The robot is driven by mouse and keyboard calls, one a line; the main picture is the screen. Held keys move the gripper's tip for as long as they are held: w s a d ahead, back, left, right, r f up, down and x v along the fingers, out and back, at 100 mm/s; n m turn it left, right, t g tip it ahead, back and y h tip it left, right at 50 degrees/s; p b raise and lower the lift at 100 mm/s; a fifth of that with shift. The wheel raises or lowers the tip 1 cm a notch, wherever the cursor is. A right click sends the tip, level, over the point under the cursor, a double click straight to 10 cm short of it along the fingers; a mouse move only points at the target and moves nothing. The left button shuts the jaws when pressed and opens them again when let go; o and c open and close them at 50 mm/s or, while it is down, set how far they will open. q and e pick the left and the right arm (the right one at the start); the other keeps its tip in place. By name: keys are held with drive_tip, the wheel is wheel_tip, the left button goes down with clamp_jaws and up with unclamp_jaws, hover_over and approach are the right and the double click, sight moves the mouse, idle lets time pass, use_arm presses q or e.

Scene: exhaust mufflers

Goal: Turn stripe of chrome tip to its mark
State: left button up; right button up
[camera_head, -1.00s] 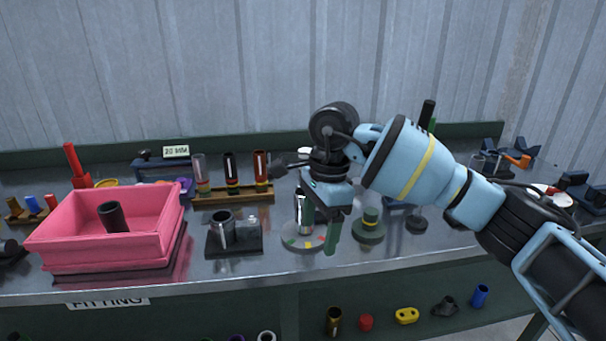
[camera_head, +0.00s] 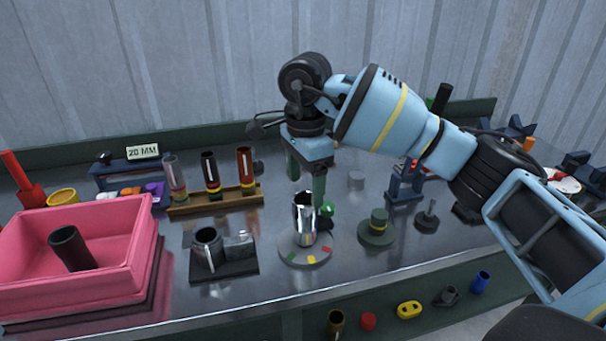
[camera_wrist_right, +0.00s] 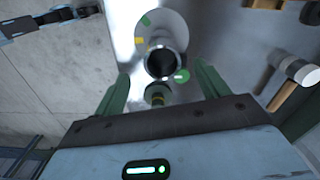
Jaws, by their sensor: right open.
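The chrome tip (camera_head: 304,212) is a shiny upright tube on a round grey disc (camera_head: 290,260), whose rim carries green, yellow and red marks. The tip's stripe cannot be made out clearly. My right gripper (camera_head: 306,188) is open and empty, with its green fingers above and behind the tip, pointing down. In the right wrist view the tip's dark open end (camera_wrist_right: 162,64) shows between the spread fingers and apart from them. My left gripper is not in view.
A green-topped knob (camera_head: 327,210) stands close behind the tip. A pink bin (camera_head: 120,270) and a tube rack (camera_head: 215,202) stand farther left.

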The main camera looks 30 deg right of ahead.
sight(305, 198)
wheel_tip(305, 198, down, 6)
drive_tip(key=shift+w+r, duration=0.1)
drive_tip(key=shift+w+f, duration=0.1)
drive_tip(key=shift+f, duration=0.7)
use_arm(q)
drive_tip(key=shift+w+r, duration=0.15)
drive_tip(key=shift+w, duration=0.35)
use_arm(e)
drive_tip(key=c, duration=1.1)
drive_tip(key=shift+r+m+p, duration=0.15)
drive_tip(key=shift+m+p, duration=0.3)
drive_tip(key=shift+m, duration=0.05)
drive_tip(key=shift+c, duration=0.2)
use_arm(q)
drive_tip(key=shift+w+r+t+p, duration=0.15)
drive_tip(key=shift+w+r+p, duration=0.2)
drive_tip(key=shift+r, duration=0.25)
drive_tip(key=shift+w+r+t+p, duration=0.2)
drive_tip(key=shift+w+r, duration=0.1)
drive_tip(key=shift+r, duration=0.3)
use_arm(e)
drive_tip(key=shift+m, duration=1.2)
